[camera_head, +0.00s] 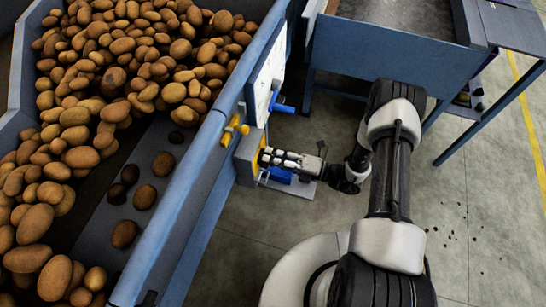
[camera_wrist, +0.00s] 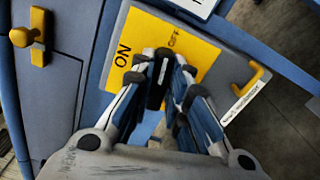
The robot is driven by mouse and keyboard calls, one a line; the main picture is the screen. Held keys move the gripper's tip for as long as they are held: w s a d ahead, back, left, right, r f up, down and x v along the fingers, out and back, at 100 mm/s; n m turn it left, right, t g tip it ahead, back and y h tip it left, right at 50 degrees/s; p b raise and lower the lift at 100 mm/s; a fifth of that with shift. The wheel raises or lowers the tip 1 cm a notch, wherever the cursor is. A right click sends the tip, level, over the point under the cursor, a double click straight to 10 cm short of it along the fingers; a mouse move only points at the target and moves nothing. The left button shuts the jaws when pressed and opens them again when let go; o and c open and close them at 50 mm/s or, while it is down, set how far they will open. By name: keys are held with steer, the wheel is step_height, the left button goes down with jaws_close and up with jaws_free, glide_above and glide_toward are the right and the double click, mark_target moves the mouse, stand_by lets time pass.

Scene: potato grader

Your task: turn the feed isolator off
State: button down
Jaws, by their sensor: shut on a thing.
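The feed isolator is a grey box on the side of the blue machine, with a yellow plate (camera_wrist: 203,62) lettered ON and OFF. The plate also shows as a thin yellow edge in the head view (camera_head: 262,146). Its black handle (camera_wrist: 156,94), with a white line on it, stands between my fingers. In the wrist view the handle's far end points up, close to the OFF lettering and to the right of ON. My gripper (camera_wrist: 161,66) is shut on this handle; the fingers hide part of it. In the head view my gripper (camera_head: 270,157) reaches the box from the right.
A yellow knob on a plate (camera_head: 235,130) is beside the isolator, also seen in the wrist view (camera_wrist: 22,38). A blue handle (camera_head: 283,106) sticks out above it. A yellow hook (camera_wrist: 256,80) is on the box's right. Potatoes (camera_head: 115,60) fill the machine. Floor (camera_head: 470,210) is open at right.

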steer(key=shift+f+m, duration=0.1)
steer(key=shift+m, duration=1)
steer(key=c, duration=1.6)
jaws_free()
steer(key=shift+o, duration=0.2)
steer(key=v, duration=1.2)
